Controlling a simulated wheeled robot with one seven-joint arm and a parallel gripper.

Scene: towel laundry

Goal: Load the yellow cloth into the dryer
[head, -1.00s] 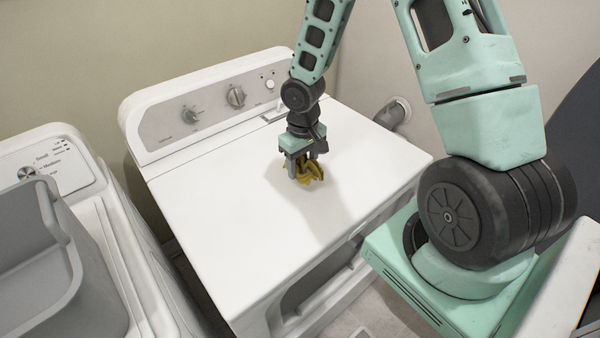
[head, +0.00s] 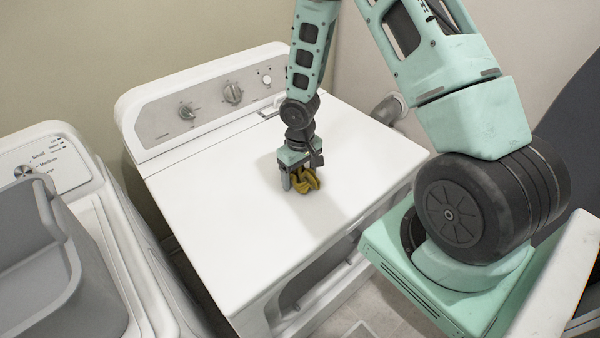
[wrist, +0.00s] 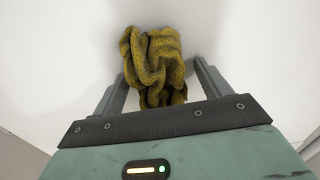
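The yellow cloth (head: 308,181) is a crumpled bundle on the white top of the dryer (head: 220,225), to the right of the top's middle. My gripper (head: 301,186) points down over it from above. In the wrist view the cloth (wrist: 153,62) lies between my gripper's spread fingers (wrist: 165,72), with a gap to the right finger and its left edge close to the left finger. The fingers look open around the cloth, not closed on it. The dryer's front opening (head: 325,272) shows as a grey recess; its inside is mostly hidden.
The dryer's control panel with knobs (head: 233,94) rises along the back edge. A second white machine (head: 75,165) stands at the left with a grey basket (head: 85,290) on it. A grey pipe (head: 388,110) comes from the wall behind. Much of the dryer top is bare.

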